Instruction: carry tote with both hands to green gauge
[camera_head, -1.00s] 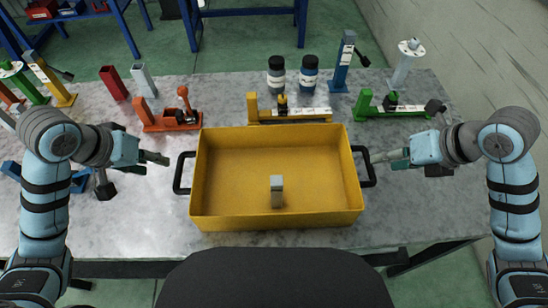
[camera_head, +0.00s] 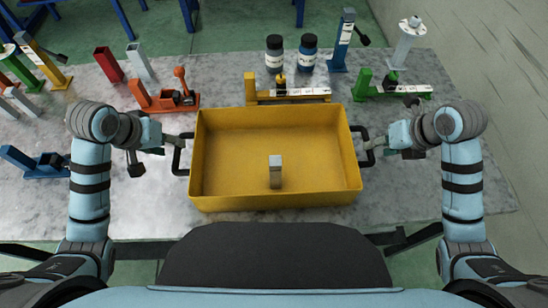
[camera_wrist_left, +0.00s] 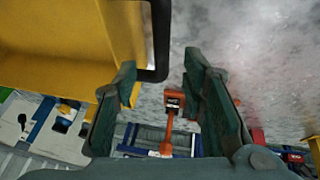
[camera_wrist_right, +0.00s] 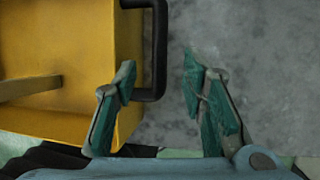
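The yellow tote (camera_head: 275,203) stands on the table with a small grey block (camera_head: 275,172) inside it. Its black handles stick out at the left (camera_head: 178,160) and right (camera_head: 365,135). My left gripper (camera_head: 184,138) is at the left handle. In the left wrist view its fingers (camera_wrist_left: 160,78) are spread, with the handle (camera_wrist_left: 161,40) between them near the tips. My right gripper (camera_head: 370,150) is at the right handle. In the right wrist view its fingers (camera_wrist_right: 158,75) are open beside the handle (camera_wrist_right: 158,60). The green gauge (camera_head: 393,88) lies behind the tote at the right.
A yellow gauge (camera_head: 288,95) sits close behind the tote. An orange fixture (camera_head: 165,98) is at back left, a blue one (camera_head: 35,162) at far left. The table (camera_head: 440,185) is clear at right.

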